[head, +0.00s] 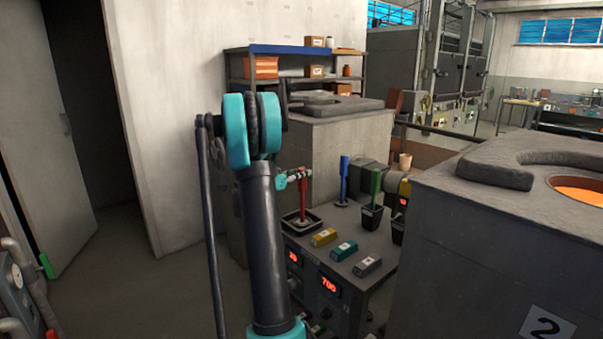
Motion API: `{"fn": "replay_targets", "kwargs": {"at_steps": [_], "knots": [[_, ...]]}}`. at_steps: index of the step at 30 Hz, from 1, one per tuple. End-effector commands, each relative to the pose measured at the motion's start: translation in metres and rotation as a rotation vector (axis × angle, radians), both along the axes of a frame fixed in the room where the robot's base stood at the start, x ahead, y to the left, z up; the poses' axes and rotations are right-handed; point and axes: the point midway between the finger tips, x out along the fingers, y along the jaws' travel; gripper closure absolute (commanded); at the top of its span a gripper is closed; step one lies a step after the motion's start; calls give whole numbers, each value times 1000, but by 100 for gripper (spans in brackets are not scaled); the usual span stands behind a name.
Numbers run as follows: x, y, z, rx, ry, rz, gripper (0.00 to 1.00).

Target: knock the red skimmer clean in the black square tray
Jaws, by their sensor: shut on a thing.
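The red skimmer (303,205) stands upright on the bench's left side, with its lower end in the black square tray (287,221). My gripper (303,174) is shut on the red skimmer near the top of its handle. The skimmer's head is too small to make out, so I cannot tell whether it touches the tray floor or how clean it is. Part of the gripper is small and hard to see behind my arm.
A blue-handled tool (343,183) and a green-handled tool in a black pot (371,217) stand right of the tray. Yellow (323,237), teal (344,250) and grey (367,266) blocks lie in front. The large furnace (480,245) marked 2 fills the right.

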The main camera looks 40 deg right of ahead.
Motion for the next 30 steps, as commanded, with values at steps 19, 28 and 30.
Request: {"fn": "replay_targets", "kwargs": {"at_steps": [19,28,30], "knots": [[0,0,15,0,0,0,100],[0,0,42,-1,0,0,100],[0,0,48,-1,0,0,100]]}}
